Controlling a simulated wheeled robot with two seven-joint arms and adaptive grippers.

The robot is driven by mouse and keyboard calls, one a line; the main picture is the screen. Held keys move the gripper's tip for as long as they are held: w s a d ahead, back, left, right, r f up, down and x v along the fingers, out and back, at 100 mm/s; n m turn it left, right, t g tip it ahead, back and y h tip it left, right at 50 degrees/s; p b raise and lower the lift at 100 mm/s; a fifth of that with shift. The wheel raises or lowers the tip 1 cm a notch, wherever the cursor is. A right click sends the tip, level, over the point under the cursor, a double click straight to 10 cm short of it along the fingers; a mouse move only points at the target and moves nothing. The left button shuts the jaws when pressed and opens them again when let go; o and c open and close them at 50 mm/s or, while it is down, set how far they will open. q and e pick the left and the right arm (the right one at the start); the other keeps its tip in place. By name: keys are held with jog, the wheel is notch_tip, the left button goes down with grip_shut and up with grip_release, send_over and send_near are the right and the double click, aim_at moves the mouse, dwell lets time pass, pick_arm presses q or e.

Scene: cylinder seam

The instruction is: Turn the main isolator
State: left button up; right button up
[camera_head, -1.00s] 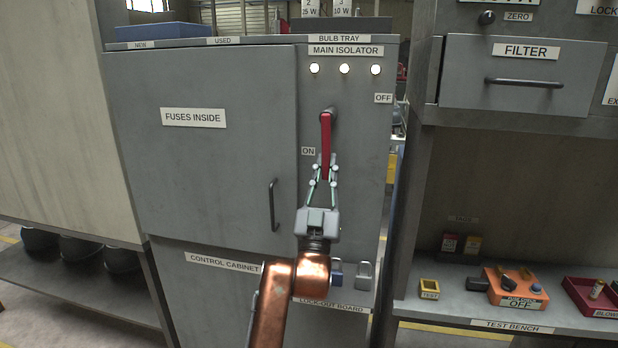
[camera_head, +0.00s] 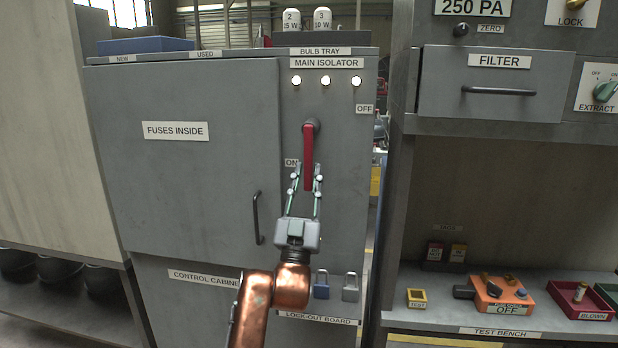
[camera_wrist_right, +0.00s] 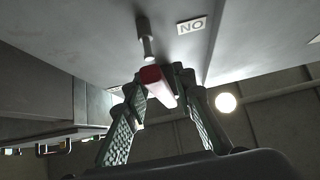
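The main isolator is a red lever handle (camera_head: 308,160) on the grey control cabinet (camera_head: 210,220), hanging down from its pivot below three lit lamps. The ON label (camera_head: 291,162) is at its left, and the OFF label (camera_head: 364,109) is up and to its right. My right gripper (camera_head: 305,182) is open, its fingers on either side of the handle's lower end. In the right wrist view the red handle (camera_wrist_right: 155,84) shows between the two fingertips, with no clear grip on it. My left gripper is not in view.
The fuse door (camera_head: 190,160) with its vertical handle is left of the isolator. Two padlocks (camera_head: 321,285) hang below on the lock-out board. The test bench (camera_head: 500,318) stands right, with a filter drawer (camera_head: 495,85) above it.

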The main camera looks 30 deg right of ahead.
aim_at(307, 139)
jog(key=shift+o, duration=0.7)
jog(key=shift+f, duration=0.1)
notch_tip(307, 139, up, 10)
jog(key=shift+w, duration=0.1)
dwell(0.3)
